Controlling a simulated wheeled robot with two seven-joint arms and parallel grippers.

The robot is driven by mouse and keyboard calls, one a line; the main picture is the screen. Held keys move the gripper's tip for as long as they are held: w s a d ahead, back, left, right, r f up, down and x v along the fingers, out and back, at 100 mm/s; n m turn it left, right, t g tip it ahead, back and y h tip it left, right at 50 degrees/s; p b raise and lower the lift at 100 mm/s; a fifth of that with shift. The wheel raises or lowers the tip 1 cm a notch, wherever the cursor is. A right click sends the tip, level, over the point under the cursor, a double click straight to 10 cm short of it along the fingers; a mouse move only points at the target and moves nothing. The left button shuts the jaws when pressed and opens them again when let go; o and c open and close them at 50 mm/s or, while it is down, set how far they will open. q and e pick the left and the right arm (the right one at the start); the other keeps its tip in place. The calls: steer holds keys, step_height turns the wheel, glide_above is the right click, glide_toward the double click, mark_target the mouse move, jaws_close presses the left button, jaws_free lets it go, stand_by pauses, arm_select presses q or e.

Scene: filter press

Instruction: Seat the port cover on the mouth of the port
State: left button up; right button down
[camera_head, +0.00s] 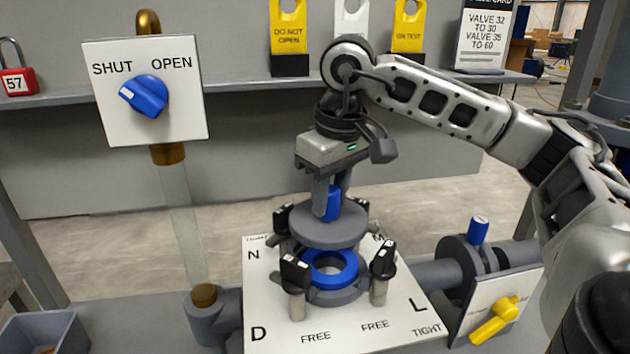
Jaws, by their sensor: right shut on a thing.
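The port cover (327,227) is a round grey disc with a blue knob (331,203) on top. My right gripper (331,196) is shut on the knob and holds the cover roughly level, above and slightly behind the port mouth in the picture. A gap shows between cover and ring. Several black-handled clamps stand around the port, including a front left one (295,272) and a front right one (383,260). My left gripper is not in view.
A white plate (262,325) lettered N, D, L, FREE and TIGHT surrounds the port. A SHUT/OPEN panel (187,110) with a blue knob stands at left. A yellow-handled valve (497,320) and pipe are at right. A grey bin (45,335) sits at lower left.

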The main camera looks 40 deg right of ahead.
mark_target(332, 218)
steer(key=shift+s+f, duration=0.1)
steer(key=shift+f, duration=0.35)
step_height(332, 218, down, 3)
steer(key=shift+s+b, duration=0.1)
steer(key=shift+b, duration=0.85)
steer(key=shift+f+b, duration=0.75)
steer(key=shift+f, duration=0.45)
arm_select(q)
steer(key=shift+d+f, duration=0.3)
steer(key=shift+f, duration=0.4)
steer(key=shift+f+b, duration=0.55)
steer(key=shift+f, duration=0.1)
arm_select(e)
steer(key=shift+f, duration=0.6)
steer(key=c, duration=1)
jaws_free()
